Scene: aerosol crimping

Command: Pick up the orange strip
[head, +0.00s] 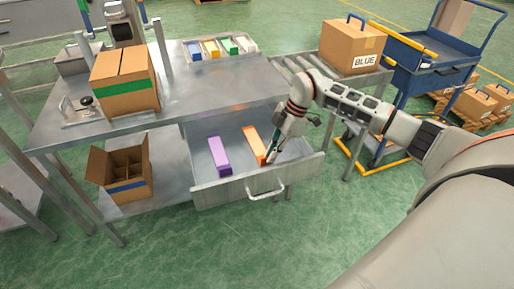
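The orange strip (253,141) lies in the open metal drawer under the workbench, at its right side. A purple strip (219,154) lies to its left in the same drawer, with a gap between them. My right gripper (272,157) reaches down into the drawer at the right edge of the orange strip, near its front end. The gripper overlaps part of the strip in the picture. Whether it touches the strip, and whether its fingers are open or shut, is too small to tell. My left gripper is not in view.
The drawer front (257,182) with its handle stands pulled out. On the bench (200,90) are a closed carton (125,83) and a tray of coloured strips (219,58). A "BLUE" box (350,47) stands on rollers behind.

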